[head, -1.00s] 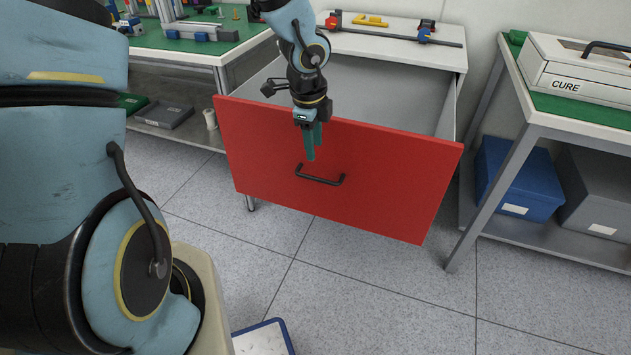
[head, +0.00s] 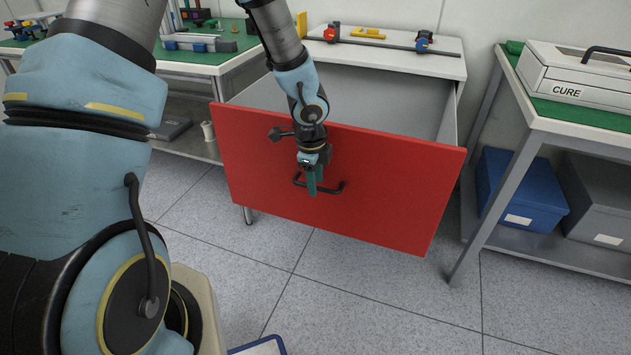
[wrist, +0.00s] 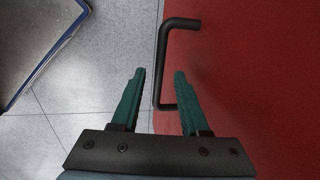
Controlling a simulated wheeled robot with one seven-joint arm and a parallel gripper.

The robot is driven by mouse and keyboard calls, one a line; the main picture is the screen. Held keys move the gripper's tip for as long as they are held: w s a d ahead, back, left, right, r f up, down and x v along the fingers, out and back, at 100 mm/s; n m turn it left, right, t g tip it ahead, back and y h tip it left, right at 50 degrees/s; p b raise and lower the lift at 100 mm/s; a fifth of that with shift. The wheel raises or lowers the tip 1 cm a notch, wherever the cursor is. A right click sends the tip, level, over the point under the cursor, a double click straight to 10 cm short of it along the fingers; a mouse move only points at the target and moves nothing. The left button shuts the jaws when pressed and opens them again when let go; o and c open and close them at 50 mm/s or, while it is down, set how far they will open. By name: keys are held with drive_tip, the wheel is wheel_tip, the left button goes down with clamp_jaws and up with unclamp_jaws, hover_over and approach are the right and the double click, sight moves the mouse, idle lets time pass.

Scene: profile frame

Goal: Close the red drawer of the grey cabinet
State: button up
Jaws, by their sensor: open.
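The red drawer (head: 395,190) of the grey cabinet (head: 445,65) is pulled far out, and its grey inside shows behind the front. A black bar handle (head: 338,188) is on the red front. My gripper (head: 313,192) points down in front of the drawer front and overlaps the handle's middle in the head view. In the wrist view, my gripper (wrist: 160,72) is open, and the handle bar (wrist: 160,60) lies between the two green fingers. The right finger is over the red front (wrist: 250,70). I cannot tell whether the fingers touch the handle.
Clamps (head: 424,40) and a yellow tool lie on the cabinet top. A green-topped workbench (head: 222,62) stands at the left. At the right is a table with a CURE case (head: 575,88) and a blue box (head: 515,190) below.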

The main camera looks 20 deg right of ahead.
drive_tip(key=shift+c, duration=0.3)
clamp_jaws()
idle(1.0)
